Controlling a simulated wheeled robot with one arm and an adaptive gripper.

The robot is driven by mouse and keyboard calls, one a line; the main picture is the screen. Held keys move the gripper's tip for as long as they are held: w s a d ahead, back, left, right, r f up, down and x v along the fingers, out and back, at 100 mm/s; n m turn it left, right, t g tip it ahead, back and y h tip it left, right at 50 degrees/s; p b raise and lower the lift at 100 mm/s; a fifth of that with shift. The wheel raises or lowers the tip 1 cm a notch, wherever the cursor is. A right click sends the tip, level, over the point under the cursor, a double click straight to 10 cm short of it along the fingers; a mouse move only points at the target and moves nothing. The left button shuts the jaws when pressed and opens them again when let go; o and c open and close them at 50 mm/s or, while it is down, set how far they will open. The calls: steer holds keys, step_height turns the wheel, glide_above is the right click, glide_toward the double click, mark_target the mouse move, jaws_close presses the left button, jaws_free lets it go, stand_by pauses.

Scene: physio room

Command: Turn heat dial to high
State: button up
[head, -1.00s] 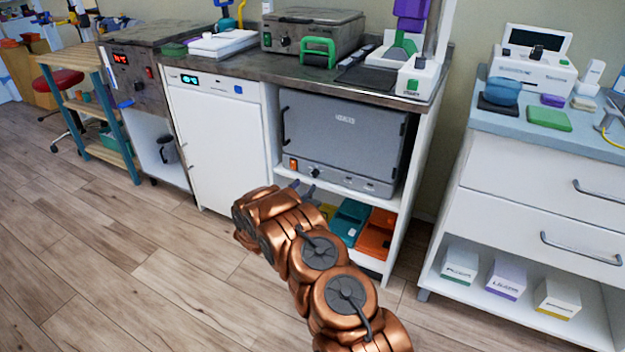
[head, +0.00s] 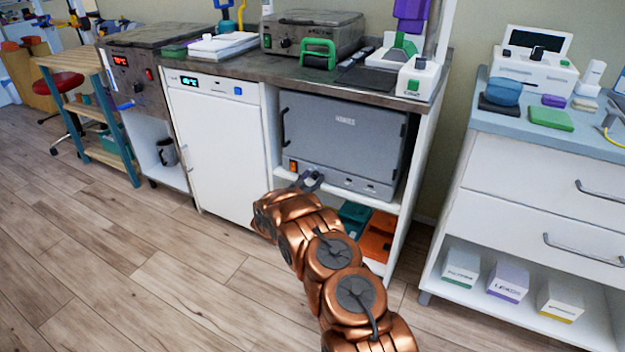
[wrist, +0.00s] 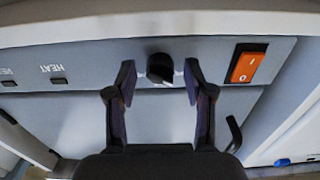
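The heat dial is a dark round knob (wrist: 160,67) on the light grey control strip of the grey oven (head: 345,132). In the wrist view it lies between the two fingers of my gripper (wrist: 159,76), with a gap on each side. The fingers are open and hold nothing; how far their tips reach along the dial I cannot tell. In the head view my gripper (head: 308,181) is right at the oven's front strip and covers the dial. The dial's pointer and scale cannot be read.
An orange rocker switch (wrist: 246,66) sits beside the dial, with small lamp windows labelled HEAT (wrist: 58,81) on the other side. A dark door handle (wrist: 233,134) is close to one finger.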

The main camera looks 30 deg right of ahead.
jaws_close()
